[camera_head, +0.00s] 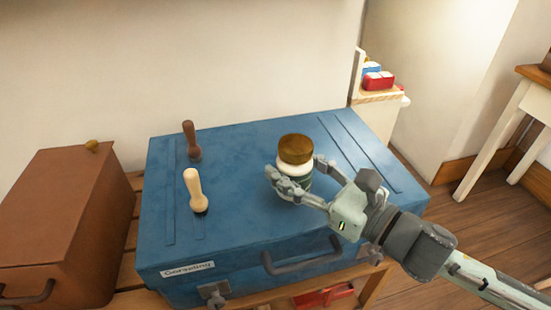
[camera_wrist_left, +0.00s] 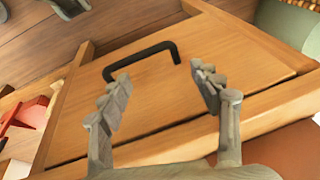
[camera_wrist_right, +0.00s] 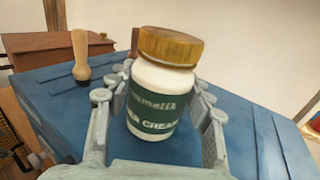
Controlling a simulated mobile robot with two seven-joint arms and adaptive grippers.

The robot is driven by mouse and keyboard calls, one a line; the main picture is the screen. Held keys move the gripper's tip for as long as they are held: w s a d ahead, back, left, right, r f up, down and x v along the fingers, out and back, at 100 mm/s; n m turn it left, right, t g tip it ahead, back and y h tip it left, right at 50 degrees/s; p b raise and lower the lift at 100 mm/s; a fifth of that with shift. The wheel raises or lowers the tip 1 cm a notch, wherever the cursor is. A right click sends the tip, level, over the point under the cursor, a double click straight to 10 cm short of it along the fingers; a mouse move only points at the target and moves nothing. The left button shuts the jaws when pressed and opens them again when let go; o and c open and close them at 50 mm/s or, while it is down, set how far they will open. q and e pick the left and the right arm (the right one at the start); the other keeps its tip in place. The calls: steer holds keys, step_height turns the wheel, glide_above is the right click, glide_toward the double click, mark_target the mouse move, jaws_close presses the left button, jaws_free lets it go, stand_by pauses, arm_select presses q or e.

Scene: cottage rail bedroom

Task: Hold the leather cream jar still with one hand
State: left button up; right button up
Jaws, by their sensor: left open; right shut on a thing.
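The leather cream jar (camera_head: 295,151) stands upright on the blue trunk (camera_head: 240,236). It is white with a dark green label and a brown-gold lid. My right gripper (camera_head: 296,179) is shut on its sides, with one finger on each side; the jar also shows between the fingers in the right wrist view (camera_wrist_right: 160,86). The lid sits on the jar above the fingers. My left gripper (camera_wrist_left: 160,92) is open and empty in the left wrist view, over a wooden panel with a black handle (camera_wrist_left: 140,60). It is not in the head view.
A pale-handled brush (camera_head: 195,190) and a dark brown-handled one (camera_head: 191,141) stand on the trunk left of the jar. A brown case (camera_head: 62,225) is at the left. A shelf with red and blue tins (camera_head: 378,80) stands behind right. The trunk's right part is clear.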

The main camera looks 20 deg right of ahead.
mark_target(308, 177)
steer(key=v, duration=0.5)
arm_select(q)
steer(key=shift+f+p, duration=0.6)
steer(key=shift+f, duration=0.4)
arm_select(e)
steer(key=v, duration=0.6)
steer(key=o, duration=0.9)
steer(key=shift+c, duration=0.2)
jaws_close()
steer(key=shift+s, duration=0.1)
